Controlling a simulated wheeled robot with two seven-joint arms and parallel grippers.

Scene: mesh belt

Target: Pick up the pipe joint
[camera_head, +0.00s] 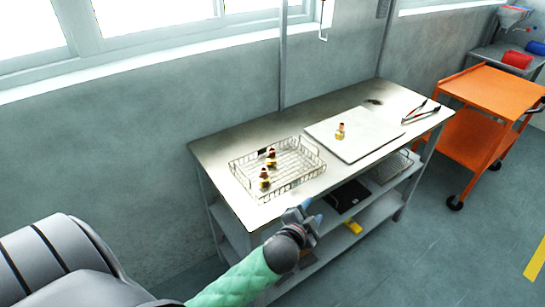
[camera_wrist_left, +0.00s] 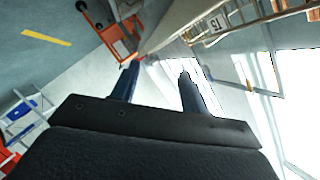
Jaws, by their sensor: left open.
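One brass and red pipe joint (camera_head: 340,131) stands on a white board (camera_head: 352,143) on the metal table. Two similar pipe joints (camera_head: 271,157) (camera_head: 265,178) are in a wire basket (camera_head: 303,178) at the table's left side. My left gripper (camera_head: 304,206) is at the table's front edge, in front of the basket and apart from the joints. In the left wrist view its two fingers (camera_wrist_left: 157,82) are spread with nothing between them. No pipe joint shows in that view. My right gripper is not in view.
Tongs or pliers (camera_head: 420,112) lie at the table's right end. Shelves beneath hold a black tray (camera_head: 346,197) and a yellow item (camera_head: 353,227). An orange cart (camera_head: 490,91) stands to the right. The wall runs behind the table.

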